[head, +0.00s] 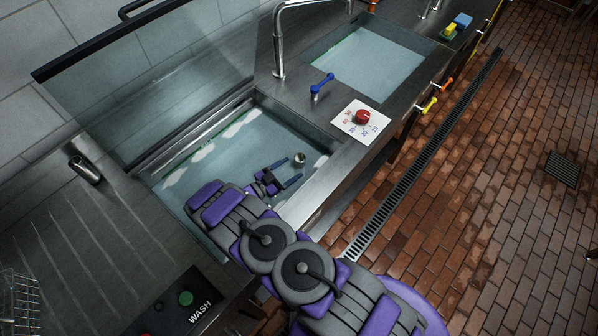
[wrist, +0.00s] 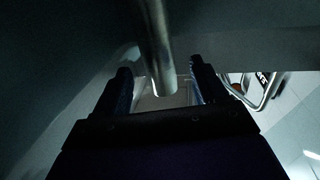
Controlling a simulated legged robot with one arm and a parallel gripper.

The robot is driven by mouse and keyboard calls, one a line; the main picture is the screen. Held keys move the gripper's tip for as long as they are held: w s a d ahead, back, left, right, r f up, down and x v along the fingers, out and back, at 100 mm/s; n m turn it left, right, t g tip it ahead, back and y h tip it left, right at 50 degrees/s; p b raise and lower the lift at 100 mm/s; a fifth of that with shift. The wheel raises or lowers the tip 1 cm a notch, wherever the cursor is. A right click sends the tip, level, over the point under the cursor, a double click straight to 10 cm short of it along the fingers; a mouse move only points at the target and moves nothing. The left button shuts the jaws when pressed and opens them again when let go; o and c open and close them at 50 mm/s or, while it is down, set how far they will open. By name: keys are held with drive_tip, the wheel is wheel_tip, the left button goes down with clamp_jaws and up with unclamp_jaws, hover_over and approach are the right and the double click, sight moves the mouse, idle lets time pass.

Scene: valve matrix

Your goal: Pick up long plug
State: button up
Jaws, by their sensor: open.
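The long plug (head: 299,158) shows as a round metal top in the water-filled near sink (head: 325,138). My gripper (head: 291,170) is open, low in the sink, with its two fingers reaching toward the plug. In the wrist view, a metal tube, which looks like the plug (wrist: 155,45), comes down from the top edge. Its end lies between the two open fingers of my gripper (wrist: 160,70). I cannot tell whether either finger touches it. The plug's lower part is hidden in the head view.
A blue-handled tap lever (head: 321,85) and a red dial (head: 362,117) on a white plate stand on the counter right of the sink. A curved faucet (head: 279,45) rises behind. A glass panel (head: 150,75) borders the left side. A second sink (head: 368,62) lies beyond.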

drive_tip(key=shift+x, duration=0.85)
drive_tip(key=x, duration=0.4)
drive_tip(key=shift+w+d+b, duration=0.25)
drive_tip(key=shift+d+b, duration=0.05)
drive_tip(key=shift+d, duration=0.05)
drive_tip(key=shift+a, duration=0.1)
drive_tip(key=shift+c, duration=0.2)
drive_tip(key=shift+c, duration=0.8)
drive_tip(key=c, duration=1)
drive_tip(key=shift+o, duration=0.2)
drive_tip(key=shift+r, duration=0.2)
